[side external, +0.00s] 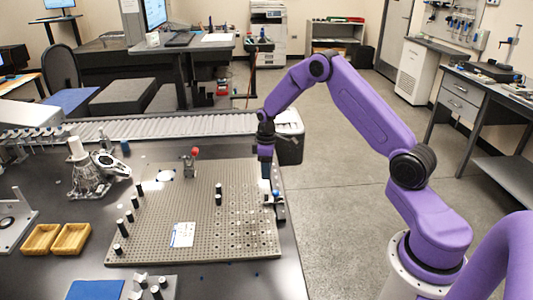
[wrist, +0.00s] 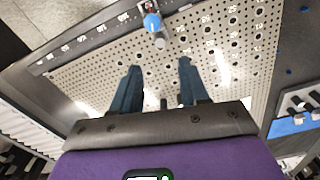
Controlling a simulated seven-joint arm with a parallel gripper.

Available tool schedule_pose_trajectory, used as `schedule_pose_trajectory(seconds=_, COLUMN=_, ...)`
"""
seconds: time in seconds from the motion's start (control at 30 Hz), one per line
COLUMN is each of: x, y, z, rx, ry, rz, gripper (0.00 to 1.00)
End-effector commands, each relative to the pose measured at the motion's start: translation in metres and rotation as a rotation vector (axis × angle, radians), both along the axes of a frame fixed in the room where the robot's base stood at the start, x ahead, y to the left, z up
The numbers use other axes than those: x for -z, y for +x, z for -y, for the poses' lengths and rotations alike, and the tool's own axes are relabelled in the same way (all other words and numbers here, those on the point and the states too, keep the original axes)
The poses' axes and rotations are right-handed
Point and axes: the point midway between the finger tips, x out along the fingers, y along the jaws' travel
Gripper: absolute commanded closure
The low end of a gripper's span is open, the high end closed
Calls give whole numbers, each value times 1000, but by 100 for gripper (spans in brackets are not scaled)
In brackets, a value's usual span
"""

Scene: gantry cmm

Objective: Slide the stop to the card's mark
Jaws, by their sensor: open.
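The stop, a small grey piece with a blue knob, sits on a dark rail along the plate's edge. It shows in the side external view (side external: 277,197) and at the top of the wrist view (wrist: 152,22). The rail (wrist: 92,36) bears a row of small white labels, too small to read. The white card (side external: 183,235) lies on the perforated plate; its mark cannot be read. My gripper (side external: 265,178) points down near the rail, behind the stop. In the wrist view its fingers (wrist: 158,72) are apart with nothing between them, and the stop is beyond their tips.
The perforated plate (side external: 165,212) carries several black pegs with light tops (side external: 219,194) and a red-knobbed post (side external: 192,160). Yellow bins (side external: 71,240) and a metal fixture (side external: 90,168) stand to the left. Floor lies beyond the table's right edge.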

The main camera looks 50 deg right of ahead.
Motion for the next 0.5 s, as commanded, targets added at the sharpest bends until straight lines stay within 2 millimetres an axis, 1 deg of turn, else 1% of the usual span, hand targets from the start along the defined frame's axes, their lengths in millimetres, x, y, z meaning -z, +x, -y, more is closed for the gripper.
schedule_pose_trajectory(seconds=0.03, x=-12, y=1, z=0, rx=0, ry=-1, rz=4, gripper=56)
schedule_pose_trajectory(seconds=0.2, x=-41, y=0, z=0, rx=0, ry=0, rz=4, gripper=56)
schedule_pose_trajectory(seconds=0.33, x=-55, y=0, z=0, rx=1, ry=0, rz=2, gripper=56)
schedule_pose_trajectory(seconds=0.5, x=-62, y=0, z=0, rx=1, ry=0, rz=0, gripper=56)
